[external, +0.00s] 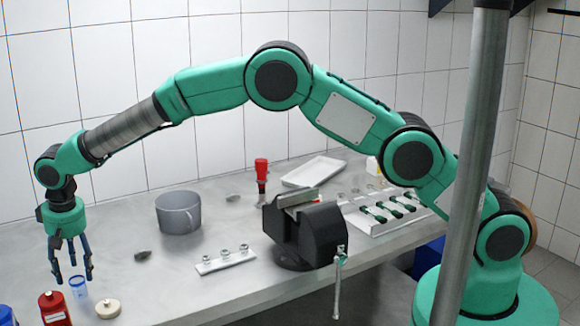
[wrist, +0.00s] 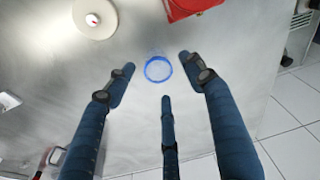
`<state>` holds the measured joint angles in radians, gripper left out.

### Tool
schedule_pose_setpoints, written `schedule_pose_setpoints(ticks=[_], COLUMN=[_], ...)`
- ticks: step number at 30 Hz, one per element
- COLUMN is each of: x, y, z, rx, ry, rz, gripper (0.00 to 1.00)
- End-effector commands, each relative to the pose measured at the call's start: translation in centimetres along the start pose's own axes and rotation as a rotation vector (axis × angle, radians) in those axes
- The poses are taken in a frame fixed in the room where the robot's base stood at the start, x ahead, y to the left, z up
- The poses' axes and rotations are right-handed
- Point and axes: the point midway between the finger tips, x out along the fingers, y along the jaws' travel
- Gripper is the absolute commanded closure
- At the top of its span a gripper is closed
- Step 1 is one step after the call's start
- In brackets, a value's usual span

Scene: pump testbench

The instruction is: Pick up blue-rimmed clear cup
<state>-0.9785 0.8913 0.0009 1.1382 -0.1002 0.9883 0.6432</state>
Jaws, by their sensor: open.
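The blue-rimmed clear cup (external: 79,287) stands on the grey bench at the lower left of the external view. In the wrist view the cup (wrist: 158,69) shows from above as a blue ring, just beyond my fingertips. My gripper (external: 73,276) points straight down over the cup, its fingers spread. In the wrist view my open gripper (wrist: 156,82) has one finger to the left of the cup, one to the right, and one below it in the picture. Nothing is between the fingers' grip, and the cup appears untouched.
A red bottle (external: 54,309) and a cream round lid-like piece (external: 108,309) stand close to the cup. A blue-capped jar (external: 6,315) is at the left edge. A grey mug (external: 178,212) and a black vise (external: 303,235) stand farther off. The bench edge is near.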

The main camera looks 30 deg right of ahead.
Motion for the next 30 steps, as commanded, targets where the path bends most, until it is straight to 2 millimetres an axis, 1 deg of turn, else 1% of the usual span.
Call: schedule_pose_setpoints(ticks=[6,12,16,30], x=[2.7,4.5,4.9,4.8], y=[0.3,0.3,0.3,0.2], z=[0.3,0.3,0.2,0.2], rx=[0.0,0.0,0.0,0.0], ry=[-0.002,-0.001,0.0,0.0], rz=[0.001,0.001,0.0,0.0], gripper=[0.46,0.46,0.46,0.46])
